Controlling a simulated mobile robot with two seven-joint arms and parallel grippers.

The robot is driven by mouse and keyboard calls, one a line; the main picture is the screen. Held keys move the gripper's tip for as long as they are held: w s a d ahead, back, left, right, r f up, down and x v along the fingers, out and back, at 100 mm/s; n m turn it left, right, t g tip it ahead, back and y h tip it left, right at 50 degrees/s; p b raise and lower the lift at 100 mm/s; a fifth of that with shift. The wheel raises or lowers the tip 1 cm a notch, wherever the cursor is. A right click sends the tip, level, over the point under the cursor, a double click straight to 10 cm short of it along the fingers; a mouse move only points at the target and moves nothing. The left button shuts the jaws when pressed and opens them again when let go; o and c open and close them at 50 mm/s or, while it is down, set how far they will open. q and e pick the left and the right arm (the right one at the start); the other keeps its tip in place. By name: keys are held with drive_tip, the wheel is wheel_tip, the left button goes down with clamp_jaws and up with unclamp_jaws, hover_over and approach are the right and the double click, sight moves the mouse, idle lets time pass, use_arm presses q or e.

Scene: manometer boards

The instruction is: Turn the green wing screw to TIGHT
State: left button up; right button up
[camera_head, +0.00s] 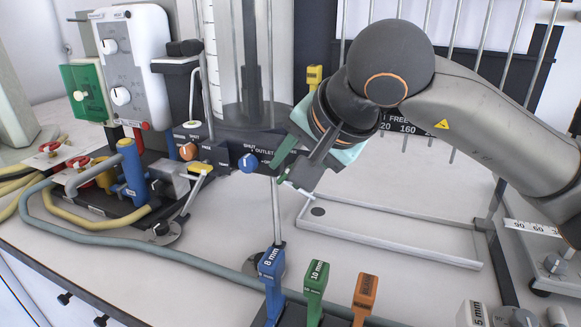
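My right gripper (281,174) reaches in from the right and points down and to the left. Its two fingers stand apart, with the pale bench showing between them, and I see nothing held. Green shows along the fingers. I cannot make out a separate green wing screw; the gripper and wrist may hide it. A "FREE" label (398,119) with numbers shows just right of the wrist, partly covered. No TIGHT mark is legible. My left gripper is not in view.
A blue knob (248,162) marked SHUT and OUTLET is close left of the fingers. Blue 8 mm (271,264), green 10 mm (316,277) and orange (364,292) handles stand in front. A white tray (390,242) lies below the arm. Hoses (140,249) cross the left bench.

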drive_tip(key=v, duration=1.1)
drive_tip(key=shift+s+r+p, duration=0.2)
drive_tip(key=shift+r+p, duration=0.1)
drive_tip(key=shift+p, duration=0.05)
drive_tip(key=shift+d, duration=0.1)
